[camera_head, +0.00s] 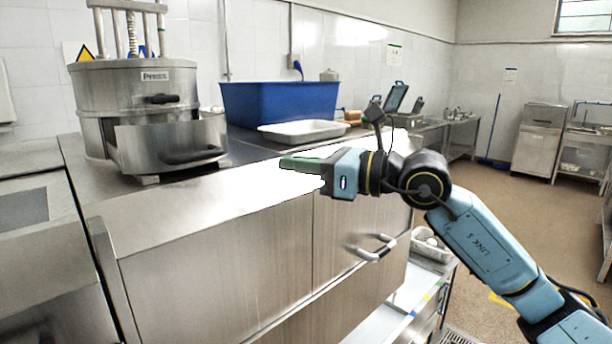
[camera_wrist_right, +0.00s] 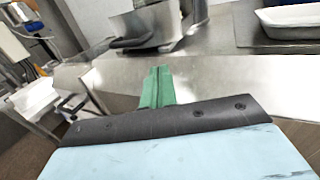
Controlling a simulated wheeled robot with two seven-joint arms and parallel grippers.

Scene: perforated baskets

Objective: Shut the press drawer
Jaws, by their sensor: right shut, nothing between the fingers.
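The press (camera_head: 140,85) is a round steel drum with a "Press" label, on the counter at the left in the head view. Its drawer (camera_head: 170,143) is the lower curved front with a black handle (camera_head: 192,155), and it juts out from the drum towards the counter's front edge. The drawer also shows at the top of the right wrist view (camera_wrist_right: 150,28). My right gripper (camera_head: 284,162) is shut and empty, over the counter's front edge to the right of the drawer and apart from it. Its green fingers (camera_wrist_right: 157,88) lie together, pointing towards the drawer. My left gripper is not in view.
A blue bin (camera_head: 280,103) and a white tray (camera_head: 303,131) stand on the counter right of the press. The steel counter front (camera_head: 220,265) has a protruding handle (camera_head: 372,248). The counter strip between drawer and gripper looks clear.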

